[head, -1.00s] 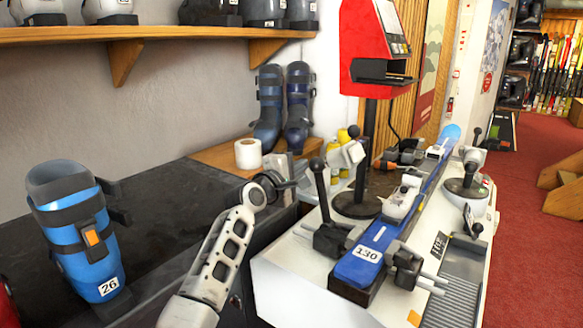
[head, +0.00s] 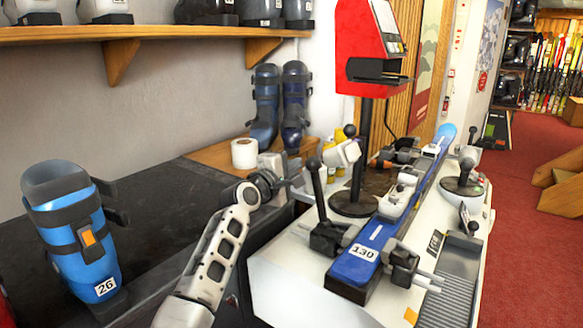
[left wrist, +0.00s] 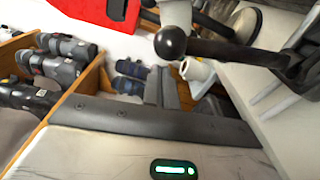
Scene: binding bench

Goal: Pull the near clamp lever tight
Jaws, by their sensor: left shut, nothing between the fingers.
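The near clamp lever (head: 319,190) is a black bar with a ball knob, standing nearly upright and leaning slightly left. It rises from the black near clamp (head: 329,237) beside the blue ski (head: 362,253) marked 130. My left gripper (head: 301,181) is shut and empty, just left of the lever's upper part. In the left wrist view the closed grey fingers (left wrist: 160,78) point up the picture. The lever's knob (left wrist: 170,43) shows large just beyond and beside their tips. I cannot tell whether they touch the lever. My right gripper is out of view.
A blue boot (head: 75,232) marked 26 stands on the dark bench at left. A white roll (head: 245,154) and dark blue boots (head: 295,107) stand behind the gripper. A red machine (head: 367,47) on a black post rises behind the vise. Red floor (head: 535,250) lies clear at right.

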